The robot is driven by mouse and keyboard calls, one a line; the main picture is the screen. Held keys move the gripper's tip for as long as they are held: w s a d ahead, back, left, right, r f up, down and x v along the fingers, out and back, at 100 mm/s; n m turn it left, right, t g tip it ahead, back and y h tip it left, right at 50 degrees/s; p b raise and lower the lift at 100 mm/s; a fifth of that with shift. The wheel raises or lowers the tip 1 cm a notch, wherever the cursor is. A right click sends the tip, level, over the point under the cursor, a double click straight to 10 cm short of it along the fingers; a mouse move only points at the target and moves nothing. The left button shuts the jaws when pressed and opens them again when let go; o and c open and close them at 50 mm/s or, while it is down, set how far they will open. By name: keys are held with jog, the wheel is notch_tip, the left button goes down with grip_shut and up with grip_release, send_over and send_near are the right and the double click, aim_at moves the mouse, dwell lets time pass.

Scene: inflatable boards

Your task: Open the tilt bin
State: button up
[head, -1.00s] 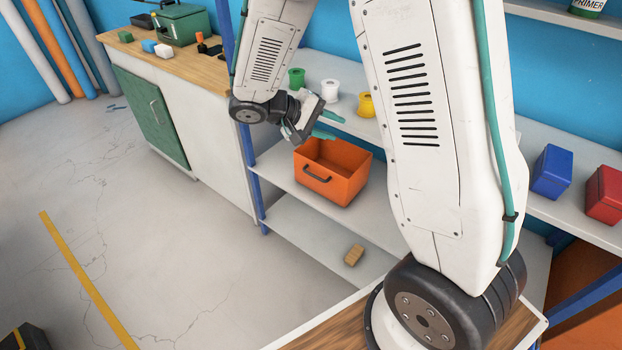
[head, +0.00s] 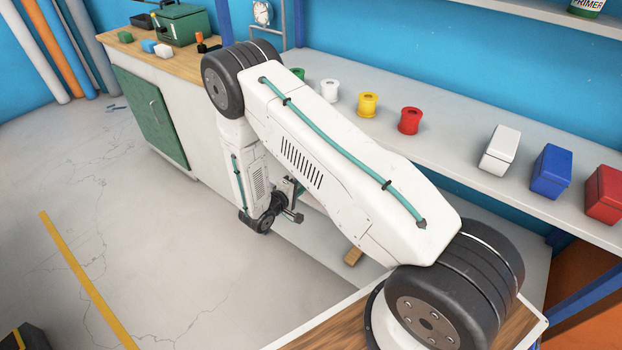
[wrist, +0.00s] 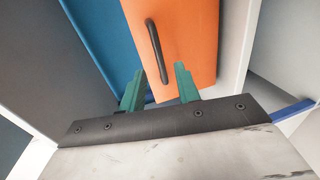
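The orange tilt bin (wrist: 190,35) fills the upper middle of the wrist view, with its dark bar handle (wrist: 155,45) on the face toward me. In the head view my arm hides the bin. My gripper (wrist: 160,72) is open, its two green fingers pointing at the bin face. In the wrist view the lower end of the handle appears between the fingertips; I cannot tell whether they touch it. In the head view the gripper (head: 292,207) is small and partly covered by my arm.
The upper shelf carries yellow (head: 368,104) and red (head: 410,121) spools, and white (head: 499,150), blue (head: 551,172) and red (head: 604,194) boxes. A workbench (head: 160,75) stands at left. The floor in front is mostly clear.

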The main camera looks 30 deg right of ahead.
jog(key=x, duration=0.5)
jog(key=shift+w+d, duration=0.1)
jog(key=shift+d, duration=0.1)
grip_shut()
